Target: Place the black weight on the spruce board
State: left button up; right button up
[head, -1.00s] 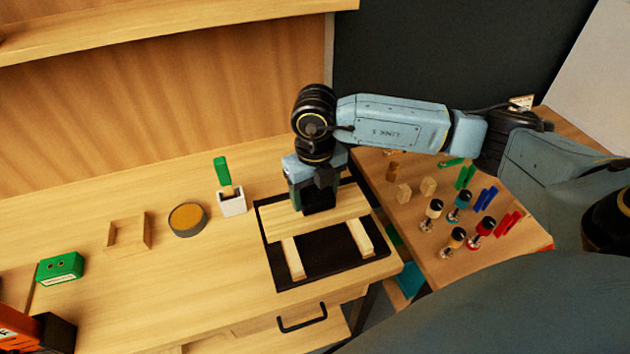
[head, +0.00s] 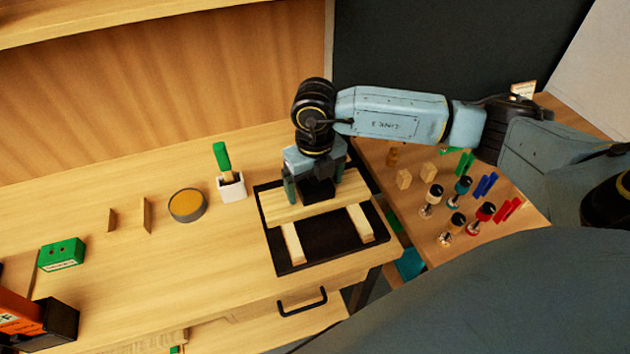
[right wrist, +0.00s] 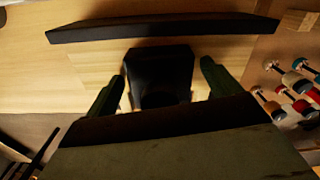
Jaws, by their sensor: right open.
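The board lies across two wooden strips on a black mat (head: 322,256). My right gripper (head: 316,180) is over the weight, with its fingers spread on either side. In the right wrist view the weight (right wrist: 160,75) sits between the open fingers (right wrist: 163,78), with a visible gap on each side. The gripper partly hides the weight in the head view. My left gripper is not in view.
Left of the mat are a white holder (head: 231,188) with a green-handled tool, a round tin (head: 187,205) and a green block (head: 62,254). Several bottles and clamps (head: 460,215) stand on the right-hand bench.

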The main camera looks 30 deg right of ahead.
jog(key=shift+r, duration=0.35)
notch_tip(320, 180, up, 12)
jog(key=shift+f, duration=0.15)
dwell(0.4)
